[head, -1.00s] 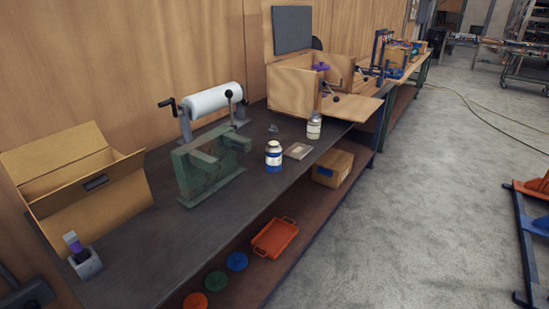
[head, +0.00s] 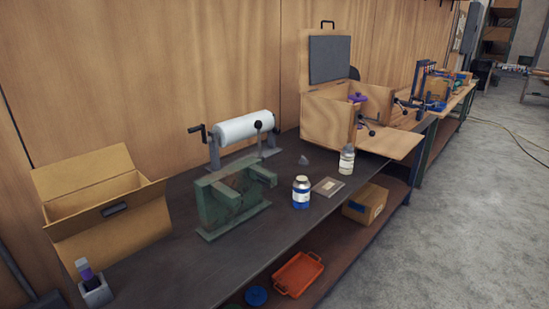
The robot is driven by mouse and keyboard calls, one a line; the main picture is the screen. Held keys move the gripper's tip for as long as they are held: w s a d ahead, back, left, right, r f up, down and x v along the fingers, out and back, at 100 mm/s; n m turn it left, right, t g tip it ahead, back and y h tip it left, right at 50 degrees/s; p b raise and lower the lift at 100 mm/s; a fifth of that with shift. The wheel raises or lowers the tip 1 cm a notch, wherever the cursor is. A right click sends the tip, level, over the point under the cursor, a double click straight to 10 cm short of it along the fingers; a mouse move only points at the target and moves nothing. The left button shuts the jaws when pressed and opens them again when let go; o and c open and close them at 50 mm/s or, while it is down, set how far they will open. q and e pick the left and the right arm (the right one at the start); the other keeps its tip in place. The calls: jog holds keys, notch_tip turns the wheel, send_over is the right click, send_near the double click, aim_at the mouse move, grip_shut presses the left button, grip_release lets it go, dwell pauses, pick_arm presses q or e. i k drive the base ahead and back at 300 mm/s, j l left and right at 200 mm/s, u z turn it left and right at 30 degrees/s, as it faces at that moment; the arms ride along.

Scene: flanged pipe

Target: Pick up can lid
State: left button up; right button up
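No thing is clearly marked as the can lid. A blue round disc (head: 257,296), which looks like a lid, lies on the lower shelf at the bottom edge of the head view. A purple round piece (head: 358,98) shows inside the open wooden box and could also be a lid; it is too small to tell. A jar with a blue and white label (head: 301,192) and a pale bottle (head: 346,160) stand upright on the bench top. Neither of my grippers is in view.
The dark bench (head: 170,270) carries an open cardboard box (head: 105,222), a green metal stand (head: 225,198), a white roll (head: 242,128) and the wooden box (head: 328,122). Floor (head: 440,230) at right is clear.

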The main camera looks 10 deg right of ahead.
aim_at(304, 161)
jog(key=i+l+u, duration=0.1)
jog(key=l, duration=0.2)
jog(key=i+l+u, duration=0.15)
jog(key=l, duration=0.2)
jog(key=i+l+u, duration=0.1)
jog(key=l, duration=0.25)
jog(key=i+l+u, duration=0.1)
jog(key=l, duration=0.25)
jog(key=i+l+u, duration=0.15)
jog(key=l, duration=0.25)
jog(key=i+l, duration=0.1)
jog(key=l, duration=0.3)
jog(key=i+l, duration=0.15)
jog(key=l, duration=0.25)
jog(key=i+l, duration=0.1)
jog(key=l, duration=0.3)
jog(key=i+l, duration=0.15)
jog(key=l, duration=0.25)
jog(key=i+l, duration=0.1)
jog(key=l, duration=0.3)
jog(key=i+l+u, duration=0.1)
jog(key=l, duration=0.35)
jog(key=i+l, duration=0.15)
jog(key=l, duration=0.25)
jog(key=i+l, duration=0.1)
jog(key=l, duration=0.3)
